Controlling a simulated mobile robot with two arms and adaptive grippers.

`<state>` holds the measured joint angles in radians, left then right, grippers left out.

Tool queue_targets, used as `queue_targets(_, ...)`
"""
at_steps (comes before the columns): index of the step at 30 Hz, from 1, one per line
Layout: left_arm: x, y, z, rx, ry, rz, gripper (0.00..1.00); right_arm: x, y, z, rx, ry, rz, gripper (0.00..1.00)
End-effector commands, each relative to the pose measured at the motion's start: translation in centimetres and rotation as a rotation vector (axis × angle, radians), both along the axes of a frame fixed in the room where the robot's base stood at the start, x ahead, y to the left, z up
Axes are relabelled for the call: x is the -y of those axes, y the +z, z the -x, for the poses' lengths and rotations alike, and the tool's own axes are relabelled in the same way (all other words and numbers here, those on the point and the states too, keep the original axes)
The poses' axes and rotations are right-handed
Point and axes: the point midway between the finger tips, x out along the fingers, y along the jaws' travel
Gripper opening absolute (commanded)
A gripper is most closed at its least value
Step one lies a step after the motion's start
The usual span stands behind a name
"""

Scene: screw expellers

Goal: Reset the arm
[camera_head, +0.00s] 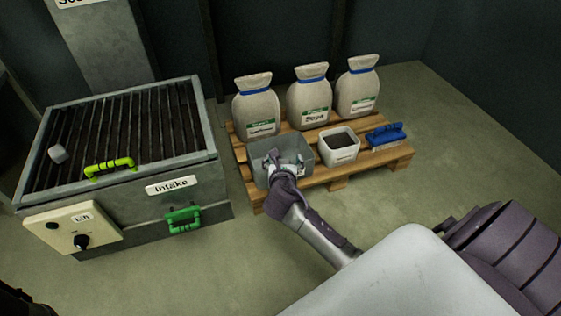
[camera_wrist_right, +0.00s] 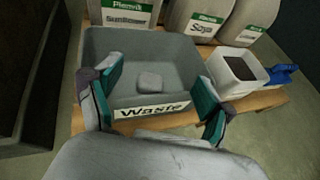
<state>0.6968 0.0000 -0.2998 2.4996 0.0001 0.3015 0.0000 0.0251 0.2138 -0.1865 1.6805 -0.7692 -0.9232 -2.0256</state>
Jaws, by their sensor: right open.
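My right gripper (camera_head: 283,163) is at the grey waste bin (camera_head: 258,172), its arm reaching in from the lower right. In the right wrist view its teal-padded fingers (camera_wrist_right: 160,75) are spread wide apart with nothing between them in their grip. They are at the near side of the bin (camera_wrist_right: 115,45), whose label (camera_wrist_right: 151,109) reads "Waste". A grey stone-like lump (camera_wrist_right: 150,81) lies inside the bin, apart from the fingers. My left gripper does not show.
A wooden pallet (camera_head: 370,163) holds the bin, three sacks (camera_head: 309,103), a white container (camera_head: 338,147) with dark contents and a blue brush (camera_head: 385,134). The intake (camera_head: 140,215) stands left, with a stone (camera_head: 58,153) on its grate (camera_head: 130,125). Floor is free at right.

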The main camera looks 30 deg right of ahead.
Motion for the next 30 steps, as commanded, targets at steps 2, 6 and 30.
queue_targets(2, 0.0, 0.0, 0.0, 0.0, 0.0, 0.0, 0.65, -0.4, 0.3, 0.7, 0.0, 0.001, 0.0, 0.81)
queue_targets(6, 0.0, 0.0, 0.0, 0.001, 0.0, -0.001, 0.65, -0.7, 0.5, 1.1, 0.0, 0.0, 0.0, 0.81)
queue_targets(30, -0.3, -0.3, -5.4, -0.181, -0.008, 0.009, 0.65, -14.7, 15.5, 0.5, 0.532, 0.311, -0.871, 0.81)
